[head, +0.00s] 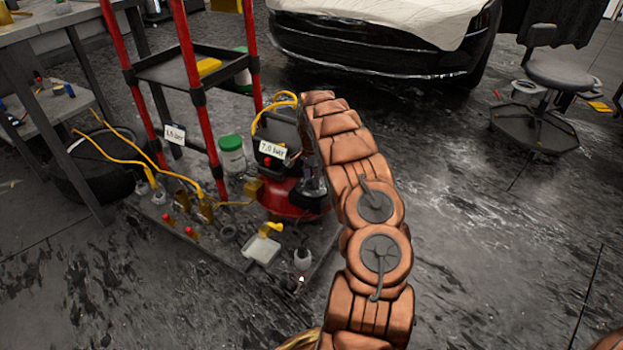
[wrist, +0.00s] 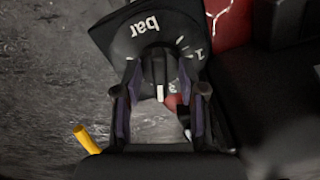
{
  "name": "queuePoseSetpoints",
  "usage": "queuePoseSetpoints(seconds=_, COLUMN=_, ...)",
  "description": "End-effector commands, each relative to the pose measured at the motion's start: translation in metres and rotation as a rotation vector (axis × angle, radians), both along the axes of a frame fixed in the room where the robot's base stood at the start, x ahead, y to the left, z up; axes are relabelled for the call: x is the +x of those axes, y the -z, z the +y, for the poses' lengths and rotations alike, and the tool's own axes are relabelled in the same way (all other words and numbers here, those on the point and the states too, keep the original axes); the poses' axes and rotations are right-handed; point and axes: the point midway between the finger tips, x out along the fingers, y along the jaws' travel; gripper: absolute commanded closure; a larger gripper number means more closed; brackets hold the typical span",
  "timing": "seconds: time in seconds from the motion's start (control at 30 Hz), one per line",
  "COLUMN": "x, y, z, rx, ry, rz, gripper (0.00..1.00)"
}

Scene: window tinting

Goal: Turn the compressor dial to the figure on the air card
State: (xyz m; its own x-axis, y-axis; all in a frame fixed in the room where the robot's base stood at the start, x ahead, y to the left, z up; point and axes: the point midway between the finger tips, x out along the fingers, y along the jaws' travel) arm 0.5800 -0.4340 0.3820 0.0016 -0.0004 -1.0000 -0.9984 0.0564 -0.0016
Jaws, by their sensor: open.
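I cannot tell which is the air card. In the wrist view the black dial (wrist: 150,32) shows "bar" upside down and a few partly hidden figures. Its black knob (wrist: 158,68) has a white pointer mark toward the bottom of the picture. My gripper (wrist: 160,85) is open, with one finger on each side of the knob; contact is unclear.
A green-lidded jar (head: 232,153), a white tray (head: 262,249) and several small fittings stand near the compressor. Yellow hoses (head: 125,150) run to the left. A black car (head: 375,45) is behind. The floor at right is mostly clear, with a stool (head: 560,75) farther back.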

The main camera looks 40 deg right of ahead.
Motion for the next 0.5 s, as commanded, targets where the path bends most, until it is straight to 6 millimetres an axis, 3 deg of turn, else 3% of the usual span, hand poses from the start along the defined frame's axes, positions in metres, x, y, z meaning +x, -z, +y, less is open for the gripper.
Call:
queuePoseSetpoints(seconds=0.2, x=-0.0002, y=-0.0001, z=0.0002, rx=0.000, ry=0.000, rz=0.001, gripper=0.61)
queuePoseSetpoints(seconds=0.5, x=-0.0002, y=0.0000, z=0.0005, rx=0.001, ry=0.000, rz=0.001, gripper=0.93)
